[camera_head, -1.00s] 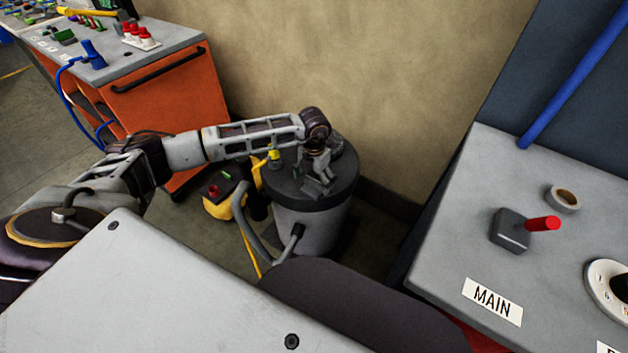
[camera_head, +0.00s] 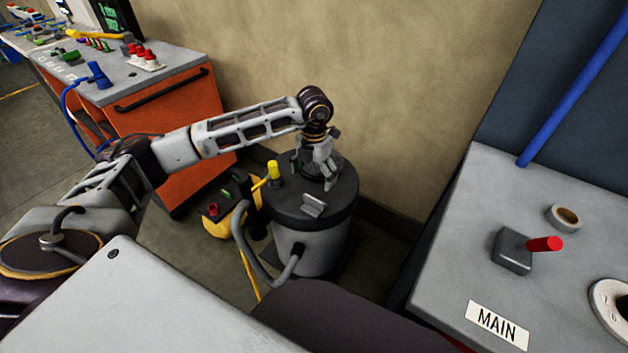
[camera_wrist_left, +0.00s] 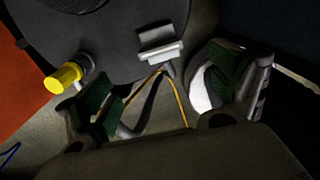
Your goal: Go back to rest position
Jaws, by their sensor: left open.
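My left gripper (camera_head: 322,171) is open and empty. In the head view it points down over the dark lid of a grey canister (camera_head: 308,245). In the left wrist view the two fingers of my left gripper (camera_wrist_left: 160,95) stand wide apart, with the dark lid (camera_wrist_left: 110,45) beyond them. A small grey bracket (camera_head: 313,205) on the lid shows in front of the gripper, and in the wrist view it lies between the finger directions. A yellow-capped fitting (camera_head: 273,171) stands at the lid's left edge. My right gripper is out of view.
An orange cart (camera_head: 160,120) with a grey top stands at the left. A yellow and black unit (camera_head: 225,210) sits on the floor beside the canister. A grey console (camera_head: 530,200) with a red-handled switch (camera_head: 543,244) and a tape roll (camera_head: 564,217) is at the right. A wall is behind.

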